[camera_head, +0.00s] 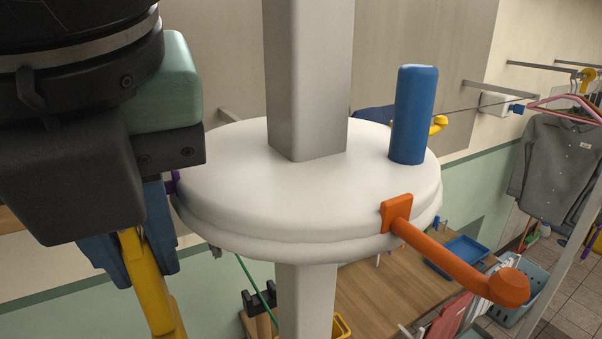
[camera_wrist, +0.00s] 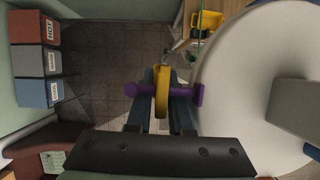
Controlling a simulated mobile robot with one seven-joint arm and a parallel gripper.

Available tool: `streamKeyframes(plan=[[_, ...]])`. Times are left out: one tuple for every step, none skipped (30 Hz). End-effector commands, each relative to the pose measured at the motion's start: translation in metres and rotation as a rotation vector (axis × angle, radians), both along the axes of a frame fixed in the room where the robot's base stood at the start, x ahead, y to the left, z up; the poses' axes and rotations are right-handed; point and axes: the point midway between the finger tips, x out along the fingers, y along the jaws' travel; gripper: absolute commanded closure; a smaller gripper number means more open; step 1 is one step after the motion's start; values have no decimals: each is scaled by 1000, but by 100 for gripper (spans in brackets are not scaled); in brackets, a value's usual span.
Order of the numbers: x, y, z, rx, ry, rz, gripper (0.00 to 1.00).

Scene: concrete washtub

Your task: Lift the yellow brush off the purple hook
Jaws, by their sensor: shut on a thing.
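The yellow brush (camera_head: 143,275) hangs down between the blue fingers of my gripper (camera_head: 128,225) in the head view, left of the white disc. My gripper is shut on its upper part. In the wrist view the brush (camera_wrist: 161,85) shows as a narrow yellow piece between the fingertips (camera_wrist: 165,78). The purple hook (camera_wrist: 190,93) juts left from the disc's rim and crosses at the brush, with its round end showing left of it. The brush is still at the hook; whether it bears on it I cannot tell. Only a bit of the hook (camera_head: 172,183) shows in the head view.
The white disc (camera_head: 250,200) sits on a grey post (camera_head: 308,80), close to my gripper. It bears an orange hook (camera_head: 455,258) and a blue peg (camera_head: 413,115). A wooden table (camera_head: 385,300) stands below. Labelled bins (camera_wrist: 38,62) stand at left in the wrist view.

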Motion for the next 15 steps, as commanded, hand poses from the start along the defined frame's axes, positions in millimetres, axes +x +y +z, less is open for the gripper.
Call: streamKeyframes(plan=[[0,0,2,1,0,0,100],[0,0,3,1,-1,0,100],[0,0,3,1,0,0,100],[0,0,4,1,0,0,100],[0,0,4,1,0,0,100],[0,0,5,1,0,0,100],[0,0,5,1,0,0,100],[0,0,5,1,0,0,100],[0,0,6,1,0,0,100],[0,0,6,1,0,0,100],[0,0,7,1,0,0,100],[0,0,7,2,1,1,100],[0,0,8,2,1,1,100],[0,0,8,2,1,1,100],[0,0,9,1,1,2,100]])
